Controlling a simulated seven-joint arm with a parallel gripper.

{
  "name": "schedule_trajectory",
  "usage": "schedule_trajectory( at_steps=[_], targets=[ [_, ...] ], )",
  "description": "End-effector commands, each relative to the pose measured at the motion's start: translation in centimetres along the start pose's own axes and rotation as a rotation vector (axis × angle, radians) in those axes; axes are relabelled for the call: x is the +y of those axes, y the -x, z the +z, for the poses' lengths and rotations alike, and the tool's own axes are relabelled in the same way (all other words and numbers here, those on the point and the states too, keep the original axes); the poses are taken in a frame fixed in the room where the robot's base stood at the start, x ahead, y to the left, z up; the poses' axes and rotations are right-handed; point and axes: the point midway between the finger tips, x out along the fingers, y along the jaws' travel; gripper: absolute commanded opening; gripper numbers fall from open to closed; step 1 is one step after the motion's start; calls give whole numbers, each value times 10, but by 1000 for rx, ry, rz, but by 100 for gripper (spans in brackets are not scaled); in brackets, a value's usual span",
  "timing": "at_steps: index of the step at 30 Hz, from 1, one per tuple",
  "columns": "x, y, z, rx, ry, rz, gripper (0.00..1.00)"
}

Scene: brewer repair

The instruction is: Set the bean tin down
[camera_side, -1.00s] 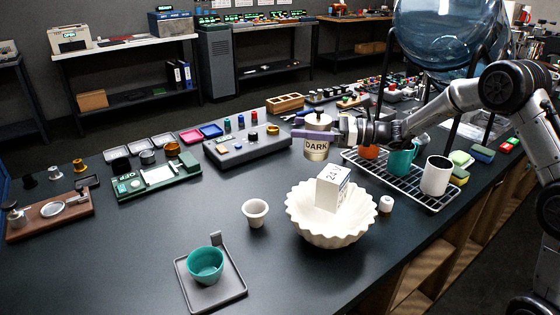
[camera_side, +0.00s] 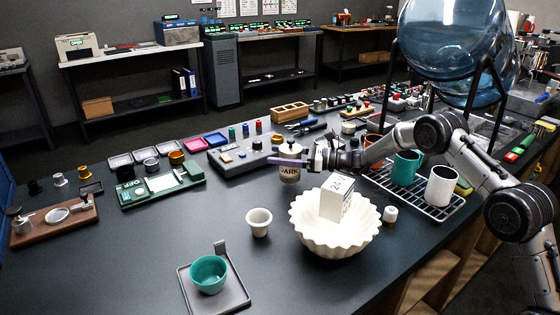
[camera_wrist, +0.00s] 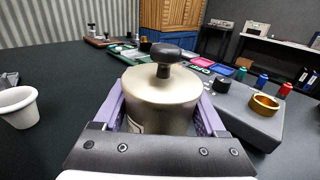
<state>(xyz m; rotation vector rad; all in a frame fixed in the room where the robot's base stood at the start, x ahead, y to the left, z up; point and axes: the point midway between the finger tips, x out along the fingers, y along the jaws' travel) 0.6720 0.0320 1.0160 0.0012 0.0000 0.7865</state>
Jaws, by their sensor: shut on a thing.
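The bean tin (camera_side: 289,172) is a cream, lidded canister with a label reading "DARK". In the wrist view the tin (camera_wrist: 162,98) fills the middle, with a black knob on its lid. My gripper (camera_side: 292,161) is shut on it, with a purple finger on each side of its body (camera_wrist: 160,108). The tin is upright, just in front of the grey control box and behind the white fluted bowl. I cannot tell whether its base touches the table.
The fluted bowl (camera_side: 333,238) holds a white box (camera_side: 336,198). A small white cup (camera_side: 259,222) stands left of the bowl. The grey control box (camera_side: 243,156) is close behind the tin. A rack (camera_side: 432,208) with mugs is at right.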

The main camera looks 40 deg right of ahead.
Motion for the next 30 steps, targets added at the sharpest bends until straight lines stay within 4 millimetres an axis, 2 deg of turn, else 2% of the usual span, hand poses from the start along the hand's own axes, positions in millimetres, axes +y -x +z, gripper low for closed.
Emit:
schedule_trajectory(
  at_steps=[3, 15, 16, 20, 30],
  targets=[
    [0, 0, -15, -2, -1, -1, 0],
    [0, 0, -20, -2, 1, -1, 0],
    [0, 0, -21, 0, 0, -1, 77],
    [0, 0, -21, 0, 0, -1, 100],
    [0, 4, -17, 0, -1, -2, 100]
  ],
)
